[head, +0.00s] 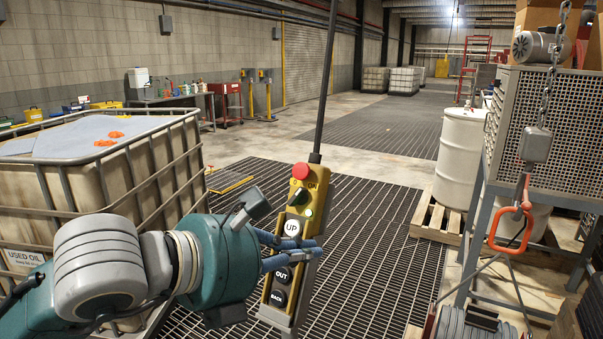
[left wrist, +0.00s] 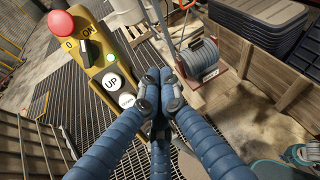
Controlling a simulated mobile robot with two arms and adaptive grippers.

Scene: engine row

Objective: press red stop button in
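The red stop button (head: 300,171) is a round mushroom cap at the top of a yellow pendant control box (head: 313,193), which hangs nearly upright on a dark cable. The button also shows at the top left of the left wrist view (left wrist: 60,22). Below it are a black rotary switch (head: 298,197), a white UP button (head: 292,228) and black OUT and BACK buttons. My left gripper (head: 314,248) has its blue fingers together, with nothing seen between them. They cross in front of the pendant below UP, lower than the red button. Contact with the pendant cannot be told.
A caged used-oil tank (head: 150,170) stands at left, close to my left arm. A white drum (head: 461,155) on a pallet and a metal rack stand at right. An orange hook (head: 510,228) hangs there. Open floor grating (head: 375,210) lies around and behind the pendant.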

